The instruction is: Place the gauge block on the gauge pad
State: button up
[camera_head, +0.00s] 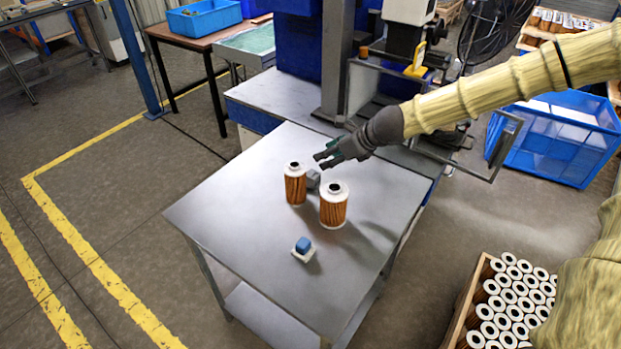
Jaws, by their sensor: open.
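A small blue block (303,244), which looks like the gauge block, rests on a small white square pad (297,256), which looks like the gauge pad. Both are on the front part of the grey metal table. The block covers most of the pad, and I cannot tell how well it is centred. My gripper (323,160) is open and seems empty. It is above the far part of the table, near the two filter cartridges and well apart from the blue block.
Two orange pleated cartridges with white caps, a left one (295,186) and a right one (333,208), stand upright on the table (240,220). A small grey block (312,180) sits between them. A crate of cartridges (463,305) is at lower right. The table's left side is clear.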

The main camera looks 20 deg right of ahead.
jog(key=b, duration=0.6)
send_near(314, 174)
jog(key=shift+x, duration=1.7)
jog(key=shift+f, duration=0.2)
jog(key=shift+x, duration=3.55)
jog(key=shift+r, duration=0.1)
jog(key=c, duration=0.9)
jog(key=shift+c, duration=0.6)
jog(key=shift+r, duration=0.15)
